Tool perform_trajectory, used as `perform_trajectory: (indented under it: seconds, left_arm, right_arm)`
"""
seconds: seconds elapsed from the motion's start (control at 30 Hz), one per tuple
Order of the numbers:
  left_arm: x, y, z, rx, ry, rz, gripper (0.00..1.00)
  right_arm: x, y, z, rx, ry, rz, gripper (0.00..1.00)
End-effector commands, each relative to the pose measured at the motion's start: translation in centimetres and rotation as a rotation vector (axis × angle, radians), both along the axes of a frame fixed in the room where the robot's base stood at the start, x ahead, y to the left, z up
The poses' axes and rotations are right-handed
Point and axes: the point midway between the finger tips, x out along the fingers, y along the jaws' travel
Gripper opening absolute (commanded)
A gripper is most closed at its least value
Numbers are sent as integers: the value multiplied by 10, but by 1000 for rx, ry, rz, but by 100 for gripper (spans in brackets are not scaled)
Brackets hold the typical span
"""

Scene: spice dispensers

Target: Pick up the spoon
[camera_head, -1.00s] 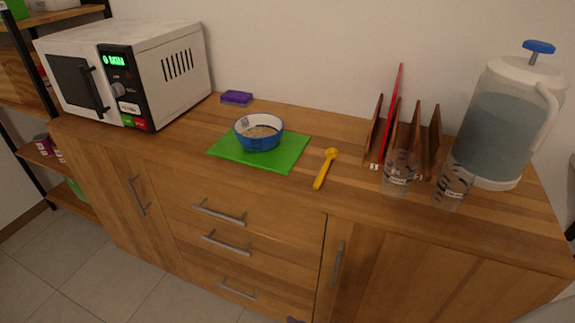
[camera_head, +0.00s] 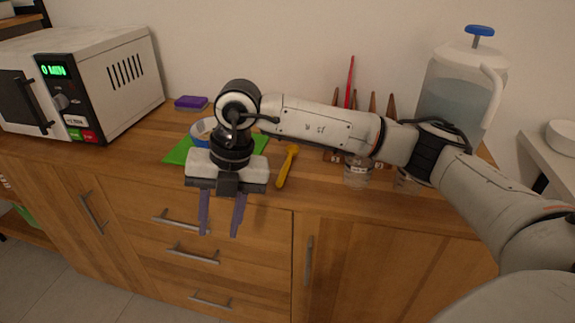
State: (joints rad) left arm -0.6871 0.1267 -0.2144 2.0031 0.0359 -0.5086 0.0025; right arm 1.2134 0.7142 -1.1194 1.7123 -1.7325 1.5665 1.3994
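The yellow spoon (camera_head: 286,167) lies on the wooden counter, right of the green mat, with its bowl end toward the wall and its handle toward the front edge. My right gripper (camera_head: 219,234) hangs in front of the counter, left of the spoon and apart from it. Its two purple-grey fingers point down and are spread open with nothing between them. My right arm comes in from the right and covers part of the counter. My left gripper is not in view.
A blue bowl (camera_head: 198,133) on a green mat (camera_head: 178,153) is partly hidden behind my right gripper. A microwave (camera_head: 130,77) stands at left, a purple sponge (camera_head: 190,103) behind. My arm partly hides a rack, glasses (camera_head: 357,174) and a water dispenser (camera_head: 452,88) at right.

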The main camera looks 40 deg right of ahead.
Motion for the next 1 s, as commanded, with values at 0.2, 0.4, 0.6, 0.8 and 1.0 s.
perform_trajectory:
  seconds: [0.2, 0.4, 0.6, 0.8, 1.0]
  left_arm:
    - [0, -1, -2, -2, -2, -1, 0]
    - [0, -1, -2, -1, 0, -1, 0]
    - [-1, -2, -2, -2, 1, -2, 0]
    - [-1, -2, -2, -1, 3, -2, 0]
    - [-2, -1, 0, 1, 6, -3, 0]
  right_arm:
    - [40, -129, 67, -388, -145, -331, 36]
    - [45, -163, 75, -473, -176, -431, 36]
    - [53, -171, 48, -471, -177, -428, 36]
    - [57, -175, 35, -469, -176, -427, 36]
    - [67, -187, 8, -470, -175, -426, 36]
